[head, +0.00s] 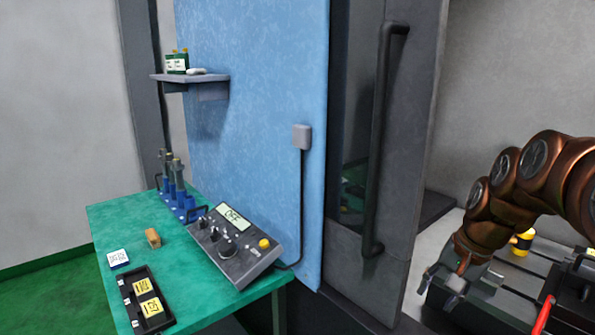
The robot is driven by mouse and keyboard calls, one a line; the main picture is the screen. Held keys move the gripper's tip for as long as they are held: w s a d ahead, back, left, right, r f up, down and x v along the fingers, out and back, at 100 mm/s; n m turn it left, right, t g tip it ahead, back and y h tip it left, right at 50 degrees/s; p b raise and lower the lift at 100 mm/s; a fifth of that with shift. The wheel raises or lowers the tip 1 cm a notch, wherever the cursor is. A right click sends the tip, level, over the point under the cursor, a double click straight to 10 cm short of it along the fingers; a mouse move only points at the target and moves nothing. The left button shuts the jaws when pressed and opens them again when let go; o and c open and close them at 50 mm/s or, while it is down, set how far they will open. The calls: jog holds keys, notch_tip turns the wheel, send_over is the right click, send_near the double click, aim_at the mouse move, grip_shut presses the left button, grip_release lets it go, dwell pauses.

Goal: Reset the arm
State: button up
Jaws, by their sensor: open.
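My copper-coloured arm reaches in from the right edge of the head view, bent downward. My gripper (445,287) hangs at its lower end, at the lower right, with its grey fingers apart and nothing seen between them. It is in front of the dark machine bed and to the right of the tall door. Part of the fingers is small and hard to make out.
A green table (190,285) at left holds a control box (236,246) reading OFF, a black tray (146,303), a tan block (153,238) and blue holders (175,190). A grey door with a long dark handle (380,140) stands between table and arm.

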jog(key=s+a+f+n+g+p, duration=0.1)
jog(key=s+a+f+n, duration=0.1)
jog(key=s, duration=0.6)
jog(key=s+a+f+n+g+h, duration=0.1)
jog(key=s+a+f+n, duration=0.1)
jog(key=s, duration=0.7)
jog(key=s+a+f+n+g+h+p, duration=0.1)
jog(key=s+a+f+n+g, duration=0.1)
jog(key=s+a, duration=0.3)
jog(key=s+n, duration=0.1)
jog(key=s, duration=0.3)
jog(key=shift+s+a+f+n+p, duration=0.15)
jog(key=shift+a+f+n+p, duration=0.15)
jog(key=shift+f, duration=0.1)
